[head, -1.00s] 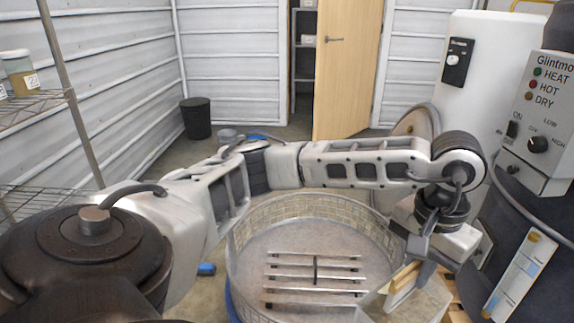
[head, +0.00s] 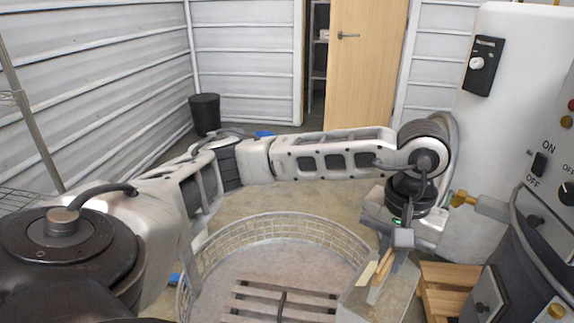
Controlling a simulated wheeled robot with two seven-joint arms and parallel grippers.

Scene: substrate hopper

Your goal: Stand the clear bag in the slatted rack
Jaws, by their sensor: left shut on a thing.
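My left gripper (head: 390,262) is shut on the top of the clear bag (head: 372,303), where tan strips show at its upper edge. The bag hangs see-through and greyish below the fingers, and its lower end is cut off by the picture's bottom edge. The bag is right of these slats, in front of the basket's right rim in the picture. Whether it touches the rim cannot be told. My right gripper is out of view.
A wooden slatted stand (head: 455,275) is right of the bag. A dark machine with knobs (head: 540,162) and a white cabinet (head: 505,120) close off the right side. A black bin (head: 204,114) and a wooden door (head: 364,65) are at the back. The floor behind the basket is clear.

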